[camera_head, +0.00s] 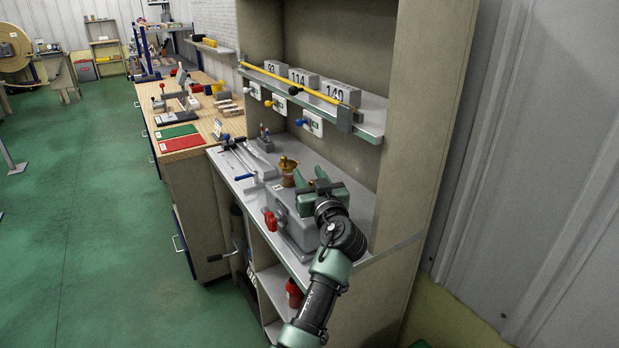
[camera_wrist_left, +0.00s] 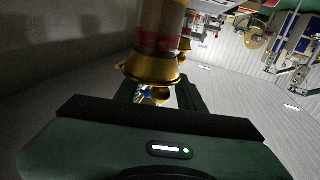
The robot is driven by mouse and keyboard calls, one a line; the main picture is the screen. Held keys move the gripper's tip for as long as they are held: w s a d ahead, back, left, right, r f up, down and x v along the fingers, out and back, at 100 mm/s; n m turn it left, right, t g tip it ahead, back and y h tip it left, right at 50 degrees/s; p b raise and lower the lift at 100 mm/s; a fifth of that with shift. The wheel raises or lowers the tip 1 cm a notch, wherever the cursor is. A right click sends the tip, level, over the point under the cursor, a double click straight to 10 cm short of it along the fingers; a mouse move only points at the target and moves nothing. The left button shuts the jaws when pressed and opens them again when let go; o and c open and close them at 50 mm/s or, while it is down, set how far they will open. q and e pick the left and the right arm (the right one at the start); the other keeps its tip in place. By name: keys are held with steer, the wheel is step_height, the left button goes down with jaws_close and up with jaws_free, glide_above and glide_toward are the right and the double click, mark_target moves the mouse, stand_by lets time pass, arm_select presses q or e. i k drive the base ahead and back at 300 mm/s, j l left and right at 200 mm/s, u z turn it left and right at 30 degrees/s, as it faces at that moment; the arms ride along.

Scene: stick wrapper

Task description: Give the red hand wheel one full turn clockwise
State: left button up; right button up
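The red hand wheel (camera_head: 270,220) is on the front left side of a grey machine (camera_head: 300,230) standing on the cabinet's worktop. My left gripper (camera_head: 312,181) is green and hovers over or beside the machine's top, to the right of and above the wheel. Its two fingers stand apart with nothing visible gripped; the gap also shows in the left wrist view (camera_wrist_left: 158,96). The wheel cannot be made out in the left wrist view. The machine is partly hidden by my arm. My right gripper is not in view.
A brass-topped amber cup (camera_head: 288,172) stands just left of my fingers; it looms close in the left wrist view (camera_wrist_left: 155,60). A shelf (camera_head: 350,118) with numbered grey blocks and a yellow bar is above. A black crank handle (camera_head: 222,256) sticks out below the worktop.

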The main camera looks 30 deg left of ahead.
mark_target(271, 222)
steer(key=k+l, duration=0.35)
steer(key=l, duration=0.3)
steer(key=k+l, duration=0.2)
steer(key=l, duration=0.15)
